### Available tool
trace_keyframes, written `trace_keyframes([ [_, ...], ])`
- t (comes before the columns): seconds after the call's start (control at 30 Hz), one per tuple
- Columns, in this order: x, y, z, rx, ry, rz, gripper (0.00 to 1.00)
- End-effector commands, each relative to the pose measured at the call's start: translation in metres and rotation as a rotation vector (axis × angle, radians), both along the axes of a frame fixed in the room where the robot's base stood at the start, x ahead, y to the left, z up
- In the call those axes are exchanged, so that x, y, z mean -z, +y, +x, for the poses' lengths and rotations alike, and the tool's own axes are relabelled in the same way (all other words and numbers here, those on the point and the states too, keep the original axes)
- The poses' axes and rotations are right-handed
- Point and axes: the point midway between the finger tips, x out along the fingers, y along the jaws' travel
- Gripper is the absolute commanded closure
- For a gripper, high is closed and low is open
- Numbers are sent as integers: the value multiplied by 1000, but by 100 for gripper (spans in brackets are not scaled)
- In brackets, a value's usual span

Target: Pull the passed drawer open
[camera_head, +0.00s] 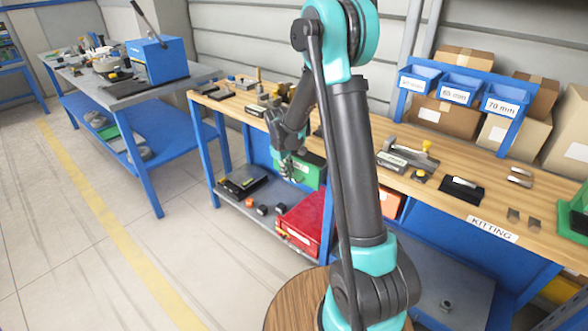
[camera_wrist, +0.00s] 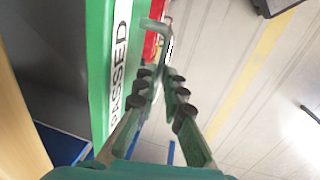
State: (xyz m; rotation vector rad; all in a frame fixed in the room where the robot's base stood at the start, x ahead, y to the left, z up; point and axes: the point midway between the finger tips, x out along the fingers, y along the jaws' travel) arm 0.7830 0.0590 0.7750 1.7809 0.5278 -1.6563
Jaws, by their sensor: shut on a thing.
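The passed drawer (camera_head: 312,172) is green and sits under the wooden bench top. Its front (camera_wrist: 98,60) fills the left of the wrist view, with a white label reading PASSED (camera_wrist: 119,50). A green bar handle (camera_wrist: 158,72) stands out from the front. My gripper (camera_wrist: 160,92) is shut on this handle, with the dark finger pads on either side of it. In the head view my gripper (camera_head: 287,164) is at the drawer front, partly hidden by my arm. How far the drawer stands out of the bench is hard to tell.
The wooden bench top (camera_head: 455,178) carries small parts. Clear floor (camera_head: 60,230) lies in front, to the left.

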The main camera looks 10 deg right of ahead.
Motion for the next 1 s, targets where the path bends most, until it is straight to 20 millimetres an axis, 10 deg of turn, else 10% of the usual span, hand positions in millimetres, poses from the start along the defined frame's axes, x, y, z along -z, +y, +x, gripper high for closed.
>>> trace_keyframes([
  [0.5,0,93,-85,-4,1,1,100],
  [1.0,0,107,-99,0,0,0,100],
])
